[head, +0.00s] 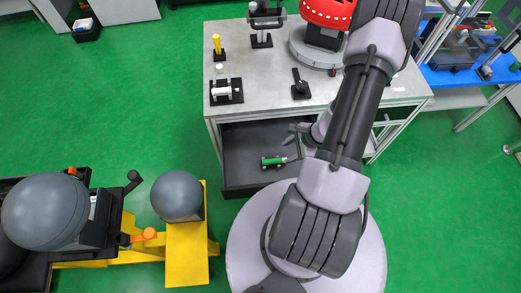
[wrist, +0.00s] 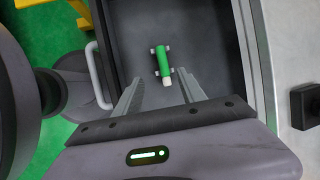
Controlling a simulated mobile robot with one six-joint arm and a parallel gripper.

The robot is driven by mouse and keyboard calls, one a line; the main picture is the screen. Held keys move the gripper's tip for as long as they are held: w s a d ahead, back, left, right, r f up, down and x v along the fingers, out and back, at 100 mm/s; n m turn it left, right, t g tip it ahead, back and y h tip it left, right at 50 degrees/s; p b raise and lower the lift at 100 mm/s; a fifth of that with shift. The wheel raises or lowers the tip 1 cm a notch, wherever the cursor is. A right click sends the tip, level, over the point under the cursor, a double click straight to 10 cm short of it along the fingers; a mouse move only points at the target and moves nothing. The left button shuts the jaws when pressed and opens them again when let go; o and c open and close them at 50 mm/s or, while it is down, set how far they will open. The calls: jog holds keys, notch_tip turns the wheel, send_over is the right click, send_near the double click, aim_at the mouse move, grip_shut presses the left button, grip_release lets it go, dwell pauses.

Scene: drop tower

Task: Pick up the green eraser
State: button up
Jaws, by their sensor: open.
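The green eraser (wrist: 162,48) is a small green cylinder with a pale end, lying in an open dark drawer (wrist: 205,30). In the wrist view it lies just beyond and between the fingertips of my gripper (wrist: 160,90). The fingers are apart with nothing between them. In the head view the green eraser (head: 273,161) lies on the floor of the open drawer (head: 245,150) under the grey workbench. My gripper (head: 291,138) is just above and to the right of it there, partly hidden by my arm.
The workbench (head: 262,75) top carries a yellow-topped item (head: 217,45), a black fixture (head: 226,92) and a red round device (head: 328,12). The drawer's handle (wrist: 97,75) and side walls stand close around my gripper. A yellow frame with grey spheres (head: 178,195) stands at lower left.

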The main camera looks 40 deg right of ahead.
jog(key=b, duration=0.3)
send_over(273, 161)
jog(key=s, duration=0.3)
jog(key=f, duration=0.8)
jog(key=shift+w+d+f, duration=0.1)
jog(key=shift+w+d, duration=0.15)
jog(key=shift+d, duration=0.1)
jog(key=x, duration=0.2)
jog(key=b+x, duration=0.2)
jog(key=x, duration=0.1)
jog(key=shift+w+d+f, duration=0.25)
jog(key=shift+d+f, duration=0.05)
jog(key=shift+f, duration=0.1)
jog(key=shift+r, duration=0.15)
grip_shut()
